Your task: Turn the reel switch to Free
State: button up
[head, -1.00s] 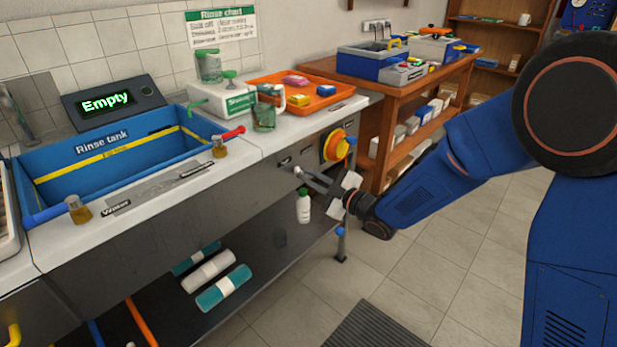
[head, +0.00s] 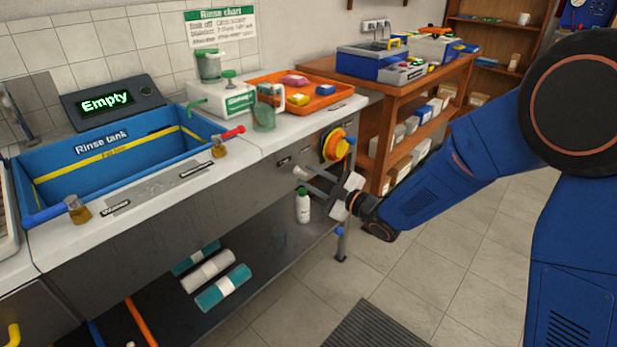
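The yellow and orange hose reel (head: 337,146) is mounted on the right end of the bench's grey front. A small pale knob (head: 299,173), which seems to be the reel switch, sticks out of the front to the left of the reel. My gripper (head: 306,177) reaches in from the right, with its two fingers apart and their tips beside the knob. I cannot tell whether a finger touches it. The switch's pointer direction and the writing on the small labels near it are too small to read.
The rinse tank (head: 110,165) is at the left, below a display (head: 108,102) reading Empty. An orange tray (head: 325,97) sits on the bench above the reel. A white bottle (head: 303,206) stands on the lower shelf below my gripper.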

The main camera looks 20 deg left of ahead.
jog(key=v, duration=1.6)
jog(key=shift+d, duration=0.25)
jog(key=w+d+r+m+t+h, duration=0.25)
jog(key=d+m+h, duration=0.3)
jog(key=d, duration=0.55)
jog(key=w+d+r+m+t+h, duration=0.1)
jog(key=w+d+m+t+h, duration=0.35)
jog(key=d, duration=0.65)
jog(key=s+d+r+m+g+h, duration=0.1)
jog(key=s+d+m+g+h, duration=0.4)
jog(key=s+d, duration=0.45)
jog(key=s+d+m+g, duration=0.2)
jog(key=s+d+m, duration=0.1)
jog(key=s, duration=0.7)
jog(key=s+d+m+g+h, duration=0.1)
jog(key=s+d+m, duration=0.3)
jog(key=s, duration=0.6)
jog(key=shift+s+f+m+g+h, duration=0.25)
jog(key=shift+f+m+g+h, duration=0.05)
jog(key=shift+g, duration=0.3)
